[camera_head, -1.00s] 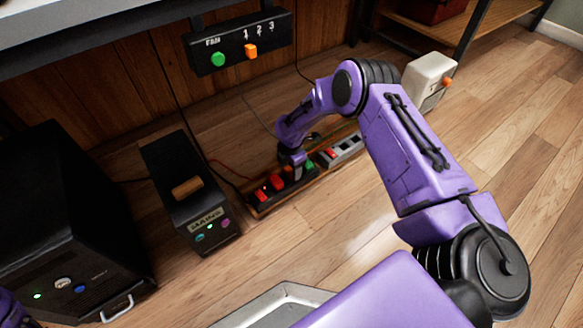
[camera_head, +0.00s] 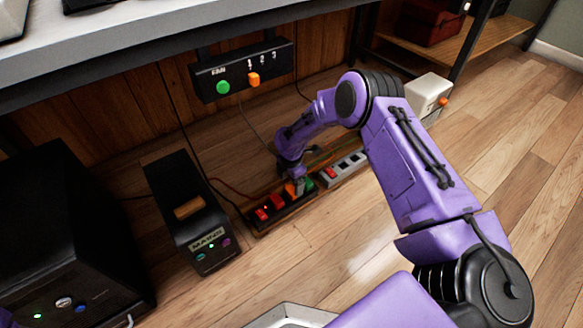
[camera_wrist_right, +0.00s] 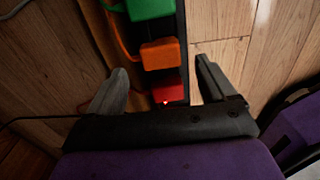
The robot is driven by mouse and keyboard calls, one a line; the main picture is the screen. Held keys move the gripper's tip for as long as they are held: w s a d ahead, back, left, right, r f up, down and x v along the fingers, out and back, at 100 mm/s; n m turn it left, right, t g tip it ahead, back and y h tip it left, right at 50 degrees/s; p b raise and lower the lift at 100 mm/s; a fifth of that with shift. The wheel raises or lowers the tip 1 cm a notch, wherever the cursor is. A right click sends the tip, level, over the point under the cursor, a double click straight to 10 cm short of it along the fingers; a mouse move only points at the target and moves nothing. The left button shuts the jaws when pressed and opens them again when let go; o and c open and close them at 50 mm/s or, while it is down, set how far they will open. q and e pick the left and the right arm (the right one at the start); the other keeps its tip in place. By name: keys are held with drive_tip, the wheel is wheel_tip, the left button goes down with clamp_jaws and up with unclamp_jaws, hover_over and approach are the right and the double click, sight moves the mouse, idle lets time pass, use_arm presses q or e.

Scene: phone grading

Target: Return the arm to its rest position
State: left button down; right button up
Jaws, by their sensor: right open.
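My right arm reaches down to the floor, and its open gripper (camera_head: 299,186) is over the black power strip (camera_head: 257,227). The strip holds red plugs (camera_head: 277,201), an orange plug (camera_head: 291,189) and a green one, partly hidden by the gripper. In the right wrist view the fingers of the gripper (camera_wrist_right: 162,70) are spread wide, one on each side of the strip. Between or beyond them show a red plug (camera_wrist_right: 167,91), an orange plug (camera_wrist_right: 160,54) and a green plug (camera_wrist_right: 151,8). Nothing is held. My left gripper is out of view.
A black MAINS box (camera_head: 187,213) and a large black case (camera_head: 65,235) stand left of the strip. A grey strip (camera_head: 345,170) and a white box (camera_head: 428,97) are to the right. A FAN switch box (camera_head: 243,70) hangs under the tabletop (camera_head: 190,45). Open floor lies right.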

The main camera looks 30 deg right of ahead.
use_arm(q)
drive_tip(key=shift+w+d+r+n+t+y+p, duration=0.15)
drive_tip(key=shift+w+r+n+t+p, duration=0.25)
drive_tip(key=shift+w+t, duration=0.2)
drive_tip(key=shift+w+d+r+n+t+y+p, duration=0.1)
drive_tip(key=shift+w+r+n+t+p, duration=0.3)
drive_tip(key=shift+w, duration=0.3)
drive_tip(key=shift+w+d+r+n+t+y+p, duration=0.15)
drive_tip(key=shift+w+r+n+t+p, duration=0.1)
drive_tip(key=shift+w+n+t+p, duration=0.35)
use_arm(e)
wheel_tip(320, 180, up, 6)
drive_tip(key=shift+d+r, duration=0.15)
drive_tip(key=shift+r, duration=0.05)
